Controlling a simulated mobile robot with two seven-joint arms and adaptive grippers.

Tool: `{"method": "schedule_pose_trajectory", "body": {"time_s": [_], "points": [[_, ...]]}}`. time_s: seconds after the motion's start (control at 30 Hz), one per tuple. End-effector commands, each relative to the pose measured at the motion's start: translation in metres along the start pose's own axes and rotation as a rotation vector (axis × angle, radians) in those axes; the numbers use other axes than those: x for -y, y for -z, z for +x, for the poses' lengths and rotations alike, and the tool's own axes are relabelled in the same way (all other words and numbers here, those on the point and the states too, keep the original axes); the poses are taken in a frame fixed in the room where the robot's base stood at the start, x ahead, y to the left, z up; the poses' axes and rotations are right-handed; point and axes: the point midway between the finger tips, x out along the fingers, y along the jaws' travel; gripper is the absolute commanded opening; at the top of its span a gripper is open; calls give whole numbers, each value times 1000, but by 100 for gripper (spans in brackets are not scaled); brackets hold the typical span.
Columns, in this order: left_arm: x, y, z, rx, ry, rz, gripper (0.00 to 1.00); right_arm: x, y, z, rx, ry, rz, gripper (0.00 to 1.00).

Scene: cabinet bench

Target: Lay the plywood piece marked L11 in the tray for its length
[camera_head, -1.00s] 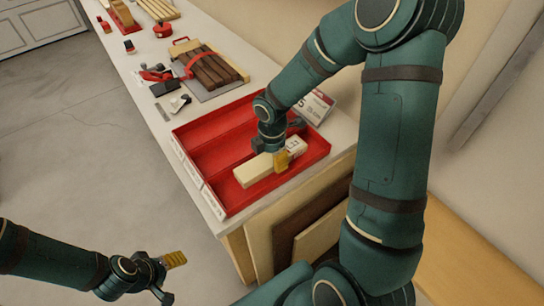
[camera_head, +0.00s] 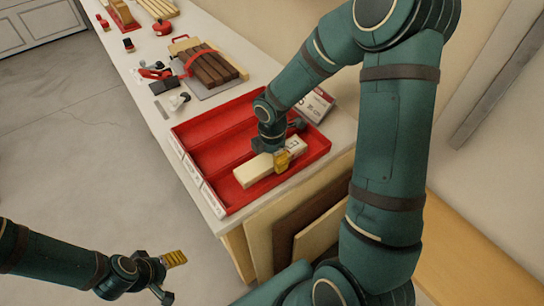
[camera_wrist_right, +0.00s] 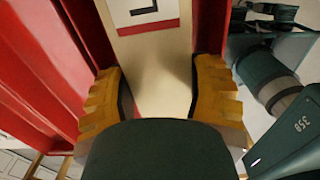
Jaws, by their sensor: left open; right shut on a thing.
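The pale plywood piece (camera_head: 252,173) lies lengthwise in the near compartment of the red tray (camera_head: 232,210). Its label is partly visible, but I cannot read its mark. My right gripper (camera_head: 281,160) is shut on the piece near its right end. In the right wrist view, the yellow fingers of my right gripper (camera_wrist_right: 160,98) are on both sides of the pale piece (camera_wrist_right: 162,60). Whether the piece rests fully on the tray floor is hard to tell. My left gripper (camera_head: 172,276) is open and empty, away from the bench at the lower left.
The tray's other compartments look empty. White labels (camera_head: 193,170) run along its left wall. A sign (camera_head: 316,104) stands behind it. Dark strips (camera_head: 212,68) bound in red lie on a board further along the bench. Boards (camera_head: 300,228) lean below the tray.

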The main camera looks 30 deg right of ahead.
Motion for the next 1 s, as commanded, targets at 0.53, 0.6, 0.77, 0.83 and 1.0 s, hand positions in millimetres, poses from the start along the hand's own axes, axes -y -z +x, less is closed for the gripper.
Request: {"method": "schedule_pose_trajectory", "body": {"time_s": [0.53, 0.6, 0.77, 0.83, 1.0], "points": [[0, 0, -1, 0, 0, 0, 69, 0, 0, 0, 0, 0, 0, 93], [0, 0, -1, 0, 0, 0, 69, 0, 0, 0, 0, 1, 0, 86], [0, 0, -1, 0, 0, 0, 69, 0, 0, 0, 0, 1, 0, 86], [0, 0, -1, 0, 0, 0, 69, 0, 0, 0, 0, 1, 0, 86], [-2, -1, -6, 4, 0, 1, 69, 0, 0, -6, 0, 0, 0, 86]]}}
